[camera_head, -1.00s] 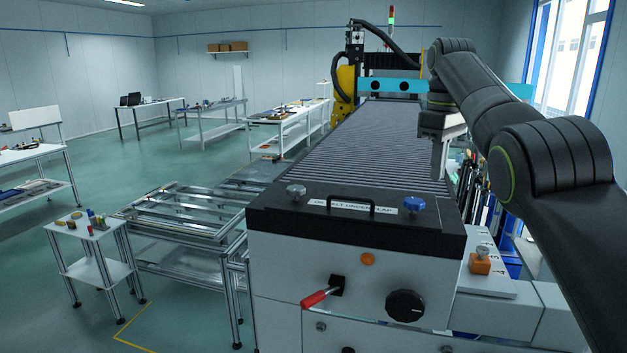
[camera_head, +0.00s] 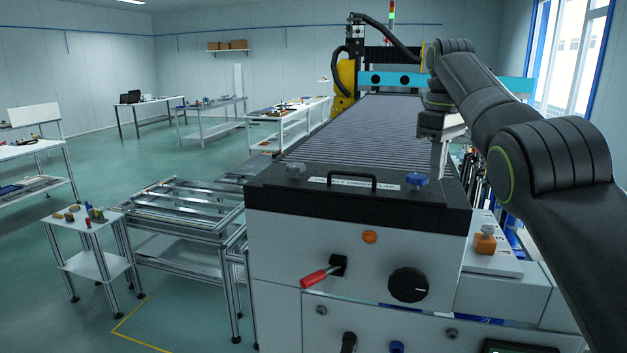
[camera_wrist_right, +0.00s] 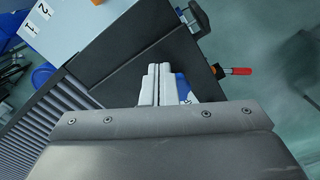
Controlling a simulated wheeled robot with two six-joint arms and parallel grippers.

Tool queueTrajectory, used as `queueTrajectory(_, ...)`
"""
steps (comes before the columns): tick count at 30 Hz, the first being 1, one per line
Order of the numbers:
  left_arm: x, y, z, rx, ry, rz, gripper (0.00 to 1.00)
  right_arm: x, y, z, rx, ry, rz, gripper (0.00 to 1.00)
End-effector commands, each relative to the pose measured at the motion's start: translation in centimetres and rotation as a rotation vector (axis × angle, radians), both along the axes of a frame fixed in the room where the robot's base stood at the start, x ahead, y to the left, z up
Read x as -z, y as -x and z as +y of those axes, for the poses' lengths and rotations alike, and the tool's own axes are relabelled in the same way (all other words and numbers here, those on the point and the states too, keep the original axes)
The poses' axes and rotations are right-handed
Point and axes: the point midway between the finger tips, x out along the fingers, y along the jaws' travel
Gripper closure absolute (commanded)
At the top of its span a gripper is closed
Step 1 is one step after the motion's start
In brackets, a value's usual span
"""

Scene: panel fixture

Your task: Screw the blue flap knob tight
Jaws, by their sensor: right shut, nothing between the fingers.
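The blue flap knob (camera_head: 417,181) sits on the right part of the black flap (camera_head: 330,200) in the head view. In the right wrist view, the blue knob (camera_wrist_right: 183,88) shows partly behind my fingers. My right gripper (camera_head: 438,172) is beside and just right of the knob in the head view, pointing down. In the right wrist view my right gripper (camera_wrist_right: 157,75) has its two pale fingers together with nothing between them. I cannot tell whether the fingers touch the knob. My left gripper is not in view.
A black handle (camera_head: 348,180) and a silver knob (camera_head: 295,170) are also on the flap. The front panel below carries a red lever (camera_head: 318,276), a black dial (camera_head: 408,284) and an orange button (camera_head: 369,237). An orange block (camera_head: 486,243) stands to the right.

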Motion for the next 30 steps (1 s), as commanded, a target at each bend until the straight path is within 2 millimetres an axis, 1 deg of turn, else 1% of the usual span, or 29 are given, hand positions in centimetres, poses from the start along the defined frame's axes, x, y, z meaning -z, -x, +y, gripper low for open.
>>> queueTrajectory(1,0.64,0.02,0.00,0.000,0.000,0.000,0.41,0.62,0.00,0.01,0.000,0.000,0.000,1.00)
queueTrajectory(4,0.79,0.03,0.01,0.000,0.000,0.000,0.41,0.78,-0.01,0.01,0.000,0.000,0.000,1.00)
queueTrajectory(17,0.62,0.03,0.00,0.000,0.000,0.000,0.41,0.67,-0.02,0.05,0.000,0.000,0.000,1.00)
queueTrajectory(30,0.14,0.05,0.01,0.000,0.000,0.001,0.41,0.64,-0.22,0.55,0.000,-0.001,-0.001,1.00)
